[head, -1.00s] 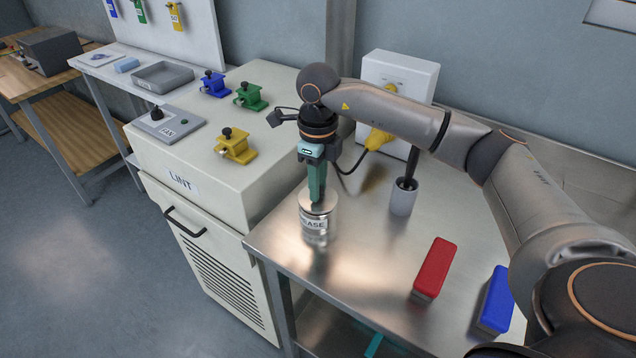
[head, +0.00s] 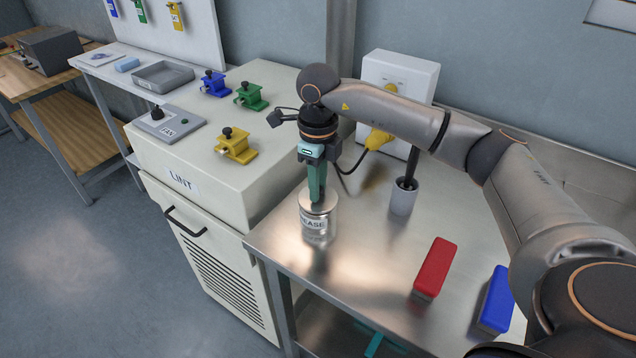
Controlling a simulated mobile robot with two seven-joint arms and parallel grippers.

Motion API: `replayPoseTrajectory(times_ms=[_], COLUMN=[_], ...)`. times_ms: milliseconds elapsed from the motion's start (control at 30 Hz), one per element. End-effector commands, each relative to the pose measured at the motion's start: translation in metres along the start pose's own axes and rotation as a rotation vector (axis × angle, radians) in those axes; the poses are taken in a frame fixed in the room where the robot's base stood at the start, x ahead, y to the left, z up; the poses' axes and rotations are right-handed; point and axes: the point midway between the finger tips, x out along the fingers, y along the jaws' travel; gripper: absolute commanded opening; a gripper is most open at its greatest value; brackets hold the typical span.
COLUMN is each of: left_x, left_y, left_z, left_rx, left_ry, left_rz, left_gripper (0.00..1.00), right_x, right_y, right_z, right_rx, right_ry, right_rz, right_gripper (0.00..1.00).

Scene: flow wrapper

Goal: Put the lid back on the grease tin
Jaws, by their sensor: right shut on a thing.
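The grease tin (head: 316,226) stands upright on the steel table, near its left edge beside the white LINT cabinet. It is a shiny metal cylinder with a label ending in "EASE". My right gripper (head: 316,198) points down at the top of the tin, its teal fingers shut on the lid there. The lid (head: 327,203) is silvery and sits at the tin's top; the fingers hide part of it. I cannot tell whether it is fully seated.
A grey cup with a black-handled brush (head: 403,199) stands to the right of the tin. A red block (head: 435,267) and a blue block (head: 496,301) lie nearer the front. The LINT cabinet (head: 215,200) carries blue, green and yellow clamps. Table space before the tin is clear.

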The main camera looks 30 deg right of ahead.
Motion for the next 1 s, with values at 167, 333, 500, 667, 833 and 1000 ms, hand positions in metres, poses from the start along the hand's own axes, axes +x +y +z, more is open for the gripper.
replayPoseTrajectory(times_ms=[167,333,500,667,833,1000], left_x=[0.0009,0.0008,0.0008,0.0007,0.0007,0.0007], left_y=[-0.0002,-0.0002,-0.0003,-0.0003,-0.0003,-0.0003], left_z=[0.0007,0.0006,0.0006,0.0004,0.0004,0.0005], left_rx=[0.000,0.000,0.000,0.000,0.000,0.001], left_ry=[0.000,0.000,0.000,0.000,0.000,0.000], left_rz=[0.000,0.000,0.000,0.000,0.000,0.000], left_gripper=[0.65,0.65,0.65,0.65,0.65,0.65], right_x=[0.0024,0.0022,0.0021,0.0026,0.0026,0.0025], right_y=[-0.0002,-0.0003,-0.0003,-0.0003,-0.0003,-0.0002], right_z=[-0.0003,-0.0002,-0.0002,-0.0002,-0.0002,-0.0001], right_rx=[0.000,0.000,0.000,0.000,0.000,0.000], right_ry=[0.000,0.000,0.000,0.000,0.000,0.000], right_rz=[0.000,0.000,0.000,0.000,0.000,0.000], right_gripper=[0.00,0.00,0.00,0.00,0.00,0.40])
